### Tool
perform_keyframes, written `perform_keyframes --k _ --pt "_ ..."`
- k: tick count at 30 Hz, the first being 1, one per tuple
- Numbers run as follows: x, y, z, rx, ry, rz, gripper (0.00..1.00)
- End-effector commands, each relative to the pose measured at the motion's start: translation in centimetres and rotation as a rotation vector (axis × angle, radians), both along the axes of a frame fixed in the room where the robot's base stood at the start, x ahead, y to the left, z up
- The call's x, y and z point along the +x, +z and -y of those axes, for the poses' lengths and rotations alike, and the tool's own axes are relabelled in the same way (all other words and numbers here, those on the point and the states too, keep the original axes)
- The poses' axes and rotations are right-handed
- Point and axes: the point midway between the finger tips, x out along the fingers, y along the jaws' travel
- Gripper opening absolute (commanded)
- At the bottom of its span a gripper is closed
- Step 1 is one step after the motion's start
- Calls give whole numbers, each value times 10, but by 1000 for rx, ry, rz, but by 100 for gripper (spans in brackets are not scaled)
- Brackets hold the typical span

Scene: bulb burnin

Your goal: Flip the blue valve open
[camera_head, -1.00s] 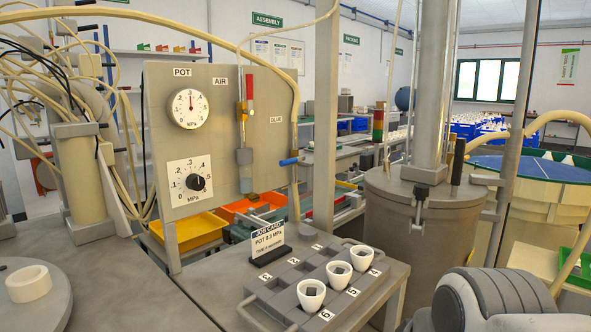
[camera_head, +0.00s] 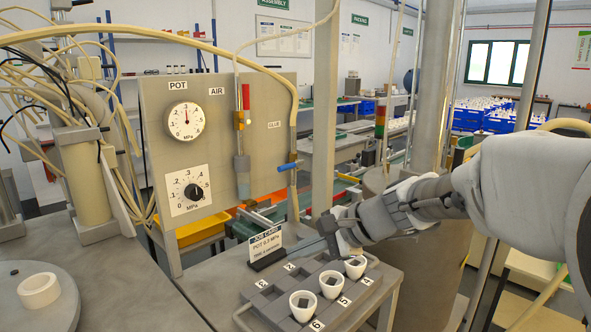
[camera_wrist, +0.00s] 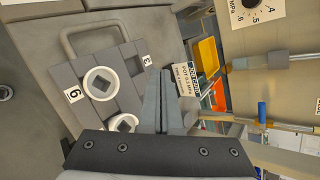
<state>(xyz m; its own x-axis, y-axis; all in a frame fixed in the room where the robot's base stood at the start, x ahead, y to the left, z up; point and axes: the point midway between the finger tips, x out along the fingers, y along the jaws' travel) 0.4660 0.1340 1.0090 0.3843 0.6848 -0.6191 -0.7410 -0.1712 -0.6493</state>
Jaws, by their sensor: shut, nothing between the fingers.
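The blue valve handle (camera_head: 289,166) sticks out to the left, about level, across the upright glue line at the panel's right edge. In the wrist view the blue handle (camera_wrist: 262,112) is at the right, apart from my fingers. My gripper (camera_head: 314,246) is over the bench, below and a little right of the valve, beside the job card. In the wrist view its fingers (camera_wrist: 161,75) are together with nothing between them. The valve body is small and its details are hard to make out.
A job card (camera_head: 267,246) and a tray (camera_head: 262,307) with white cups (camera_head: 304,305) stand on the bench under my gripper. The panel (camera_head: 225,135) carries gauges and a red-handled valve (camera_head: 246,97). A grey post (camera_head: 324,110) rises right of the blue valve.

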Motion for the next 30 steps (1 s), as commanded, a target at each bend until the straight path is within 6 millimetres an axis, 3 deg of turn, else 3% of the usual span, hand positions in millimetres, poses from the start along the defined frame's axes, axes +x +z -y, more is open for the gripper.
perform_keyframes --k 8,18,24,30 --pt "78 19 -3 321 -220 -157 0" --pt "170 23 20 717 -487 -341 0" --pt "203 19 37 878 -591 -410 0" --pt "216 16 44 941 -631 -435 0"
